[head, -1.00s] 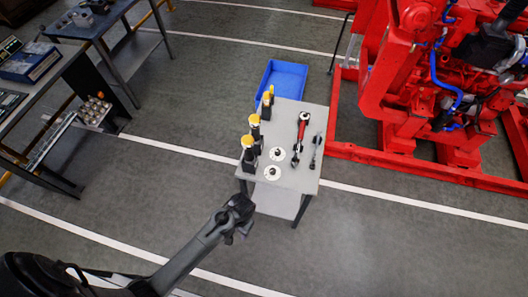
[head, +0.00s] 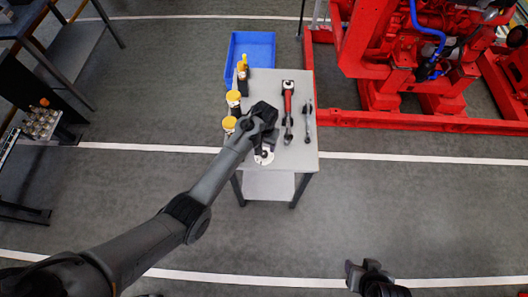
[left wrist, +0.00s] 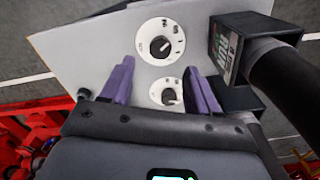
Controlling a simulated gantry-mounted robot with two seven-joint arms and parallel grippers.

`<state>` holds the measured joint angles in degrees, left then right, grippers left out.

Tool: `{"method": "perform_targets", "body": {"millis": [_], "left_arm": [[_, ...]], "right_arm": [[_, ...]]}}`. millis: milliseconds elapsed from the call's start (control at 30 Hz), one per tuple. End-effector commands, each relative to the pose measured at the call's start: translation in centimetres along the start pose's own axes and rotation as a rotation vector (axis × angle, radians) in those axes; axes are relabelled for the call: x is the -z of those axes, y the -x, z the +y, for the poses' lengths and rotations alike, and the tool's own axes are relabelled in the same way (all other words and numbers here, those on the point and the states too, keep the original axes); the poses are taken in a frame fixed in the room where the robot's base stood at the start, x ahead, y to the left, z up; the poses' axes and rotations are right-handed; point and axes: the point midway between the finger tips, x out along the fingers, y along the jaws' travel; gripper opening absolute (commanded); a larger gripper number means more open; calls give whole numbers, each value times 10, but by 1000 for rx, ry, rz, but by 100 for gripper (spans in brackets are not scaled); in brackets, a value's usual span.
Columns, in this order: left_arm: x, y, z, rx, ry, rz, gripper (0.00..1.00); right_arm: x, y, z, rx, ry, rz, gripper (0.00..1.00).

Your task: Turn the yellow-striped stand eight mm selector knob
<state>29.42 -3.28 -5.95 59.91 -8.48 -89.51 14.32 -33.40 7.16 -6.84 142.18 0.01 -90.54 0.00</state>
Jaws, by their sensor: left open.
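Two white dials with dark knobs lie on the small grey table (head: 300,155). The near dial (head: 264,157) shows in the head view and also in the left wrist view (left wrist: 160,42). The other dial (left wrist: 167,92) sits between my left fingertips in the left wrist view; my gripper hides it in the head view. My left gripper (head: 264,122) is open over that dial, its purple fingers (left wrist: 160,88) on either side; contact with the knob cannot be told. The dial markings are too small to read, and no yellow stripes show. My right gripper (head: 368,272) is low, away from the table.
Black stands with yellow tops (head: 233,100) line the table's left side, close to my left gripper. A red-handled tool (head: 287,100) and a grey tool (head: 308,120) lie right. A blue bin (head: 250,48) is behind; a red pumpset (head: 420,60) stands back right.

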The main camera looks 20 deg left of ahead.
Motion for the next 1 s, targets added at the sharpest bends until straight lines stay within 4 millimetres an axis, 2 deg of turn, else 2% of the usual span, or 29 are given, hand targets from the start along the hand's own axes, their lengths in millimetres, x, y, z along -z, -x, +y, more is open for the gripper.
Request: {"method": "perform_targets", "body": {"millis": [33,200,400,600,867,1000], "left_arm": [[0,-11,0,1,0,-2,60],[-1,-39,0,1,1,-3,60],[0,-60,0,1,1,0,60],[0,-69,0,0,1,1,60],[0,-70,0,0,1,0,60],[0,-70,0,0,1,0,42]], "right_arm": [[-1,-3,0,1,-1,1,43],[-2,-9,-2,4,-4,2,43],[-3,-14,-3,7,-7,4,43],[-3,-16,-3,7,-7,3,43],[-4,-16,-2,6,-6,3,43],[-4,-16,-2,2,-1,2,43]]}}
